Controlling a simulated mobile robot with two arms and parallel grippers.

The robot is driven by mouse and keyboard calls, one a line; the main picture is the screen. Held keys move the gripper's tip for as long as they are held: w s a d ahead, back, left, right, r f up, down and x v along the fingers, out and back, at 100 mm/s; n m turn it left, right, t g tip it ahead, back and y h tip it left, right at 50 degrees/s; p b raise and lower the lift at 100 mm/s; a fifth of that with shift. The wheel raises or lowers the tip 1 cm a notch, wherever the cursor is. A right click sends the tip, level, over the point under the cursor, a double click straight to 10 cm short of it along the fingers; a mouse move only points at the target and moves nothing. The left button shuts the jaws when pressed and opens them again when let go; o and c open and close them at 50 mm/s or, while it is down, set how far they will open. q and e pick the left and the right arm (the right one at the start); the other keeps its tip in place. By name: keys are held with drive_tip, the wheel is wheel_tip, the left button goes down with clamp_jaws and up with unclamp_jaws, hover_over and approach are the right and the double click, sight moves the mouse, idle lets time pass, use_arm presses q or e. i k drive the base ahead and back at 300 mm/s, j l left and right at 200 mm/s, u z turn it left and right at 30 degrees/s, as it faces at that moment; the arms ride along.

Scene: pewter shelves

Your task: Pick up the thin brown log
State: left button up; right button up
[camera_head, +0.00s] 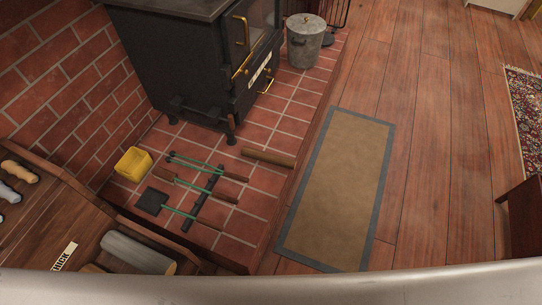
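A thin brown log (268,157) lies on the red tiled hearth near its right edge, in front of the black stove. It lies roughly crosswise, with nothing on top of it. A thicker grey log (138,252) with a pale cut end lies at the lower left beside a label that seems to read "THICK". Neither of my grippers shows in the head view.
Fire tools (205,190) with green and brown parts lie left of the log, near a yellow container (133,164). The black stove (200,60) and a lidded metal bucket (305,40) stand behind. A tan mat (338,190) lies on the wooden floor to the right, bare.

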sight(256, 154)
drive_tip(key=i+l, duration=0.2)
drive_tip(key=l, duration=0.2)
drive_tip(key=i+l, duration=0.2)
drive_tip(key=l, duration=0.2)
drive_tip(key=i+l, duration=0.2)
drive_tip(key=l, duration=0.2)
drive_tip(key=i+l, duration=0.2)
drive_tip(key=l, duration=0.2)
